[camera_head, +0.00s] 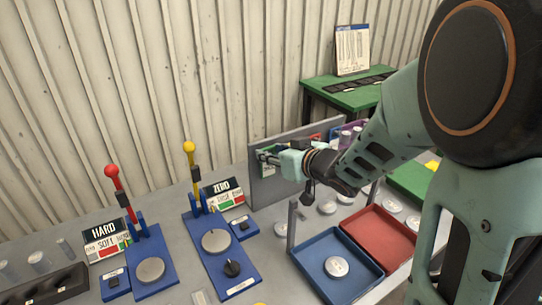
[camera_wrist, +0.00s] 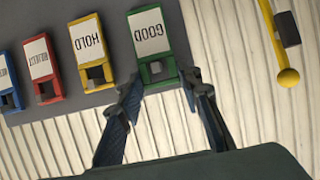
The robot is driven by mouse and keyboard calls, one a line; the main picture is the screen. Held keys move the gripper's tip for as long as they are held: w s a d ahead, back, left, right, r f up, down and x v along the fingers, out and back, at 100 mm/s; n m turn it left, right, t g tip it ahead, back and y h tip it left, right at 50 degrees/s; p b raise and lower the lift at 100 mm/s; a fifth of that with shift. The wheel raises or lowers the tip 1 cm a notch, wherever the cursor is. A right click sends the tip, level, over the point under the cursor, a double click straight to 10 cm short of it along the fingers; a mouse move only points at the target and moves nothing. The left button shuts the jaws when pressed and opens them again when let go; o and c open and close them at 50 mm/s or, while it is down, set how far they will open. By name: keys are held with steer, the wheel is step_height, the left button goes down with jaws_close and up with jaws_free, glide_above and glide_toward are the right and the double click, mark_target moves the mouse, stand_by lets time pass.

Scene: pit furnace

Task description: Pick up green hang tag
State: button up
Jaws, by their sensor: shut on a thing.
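The green hang tag (camera_wrist: 152,36), with a white face reading GOOD upside down, is in the upper middle of the wrist view, against a grey panel (camera_head: 272,190). My gripper (camera_wrist: 160,86) is shut on its lower part, one finger on each side. In the head view my gripper (camera_head: 266,158) is at the panel's left end, and a bit of green shows there; the tag is mostly hidden. I cannot tell whether the tag is still on its hook.
Beside it hang a yellow HOLD tag (camera_wrist: 88,45), a red tag (camera_wrist: 42,68) and a blue tag (camera_wrist: 8,85). A yellow-knobbed lever (camera_head: 191,165) stands left of the panel. A blue tray (camera_head: 318,253) and a red tray (camera_head: 392,240) lie in front.

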steer(key=s+d+r+p, duration=0.2)
steer(key=r+p, duration=0.3)
steer(key=r, duration=0.8)
steer(key=shift+s+r, duration=0.3)
steer(key=shift+s, duration=0.2)
